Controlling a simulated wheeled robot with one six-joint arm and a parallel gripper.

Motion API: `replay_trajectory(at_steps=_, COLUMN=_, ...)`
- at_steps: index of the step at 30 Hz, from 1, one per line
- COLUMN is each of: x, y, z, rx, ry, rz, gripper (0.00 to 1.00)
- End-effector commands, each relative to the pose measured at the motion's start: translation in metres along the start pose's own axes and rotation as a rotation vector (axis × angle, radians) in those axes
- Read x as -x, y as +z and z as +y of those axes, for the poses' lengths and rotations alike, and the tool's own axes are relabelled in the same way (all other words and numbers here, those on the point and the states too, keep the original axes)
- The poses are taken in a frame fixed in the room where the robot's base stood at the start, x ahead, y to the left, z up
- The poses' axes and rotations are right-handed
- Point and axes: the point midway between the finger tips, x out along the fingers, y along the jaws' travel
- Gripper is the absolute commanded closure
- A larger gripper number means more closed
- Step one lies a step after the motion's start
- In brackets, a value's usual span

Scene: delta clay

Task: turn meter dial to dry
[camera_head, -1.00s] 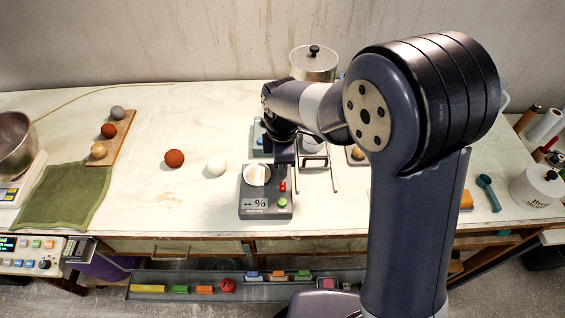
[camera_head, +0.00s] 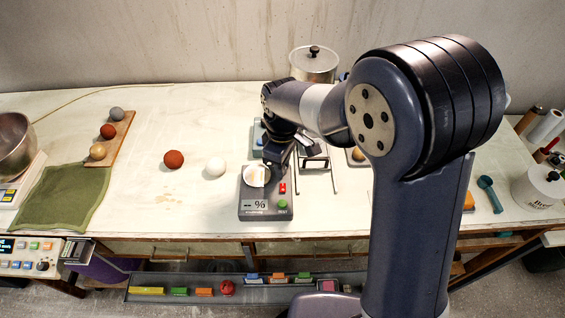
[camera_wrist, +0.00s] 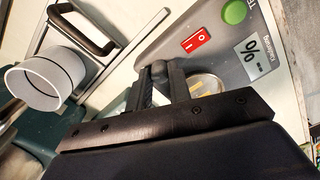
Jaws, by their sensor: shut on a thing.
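The meter (camera_head: 252,209) is a grey box near the front edge of the table. Its display (camera_head: 256,204) reads "-- %". It also shows in the wrist view (camera_wrist: 215,72), with the display (camera_wrist: 255,57) at the upper right. A dark rounded dial (camera_wrist: 157,69) sits between the fingertips of my gripper (camera_wrist: 160,80), which is shut on it. My gripper (camera_head: 277,163) is over the meter's back part in the head view and hides the dial there. The dial's pointer and markings cannot be read.
The meter carries a red switch (camera_wrist: 196,41), a green button (camera_wrist: 235,12) and a pale round dish (camera_head: 256,176). A wire stand (camera_head: 318,163) and a white cup (camera_wrist: 40,82) are close beside my gripper. White (camera_head: 216,167) and brown (camera_head: 174,159) balls lie left, with clear table around.

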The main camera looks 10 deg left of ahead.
Motion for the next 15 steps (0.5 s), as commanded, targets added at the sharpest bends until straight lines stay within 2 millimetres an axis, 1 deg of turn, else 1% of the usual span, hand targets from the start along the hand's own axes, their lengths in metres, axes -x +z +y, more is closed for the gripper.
replay_trajectory(at_steps=10, x=0.0008, y=-0.0004, z=0.0004, rx=-0.003, ry=0.001, rz=0.002, gripper=1.00)
replay_trajectory(at_steps=11, x=0.0008, y=-0.0004, z=0.0004, rx=-0.003, ry=0.001, rz=0.002, gripper=0.78)
replay_trajectory(at_steps=15, x=0.0006, y=-0.0003, z=0.0003, rx=-0.002, ry=0.001, rz=0.002, gripper=0.67)
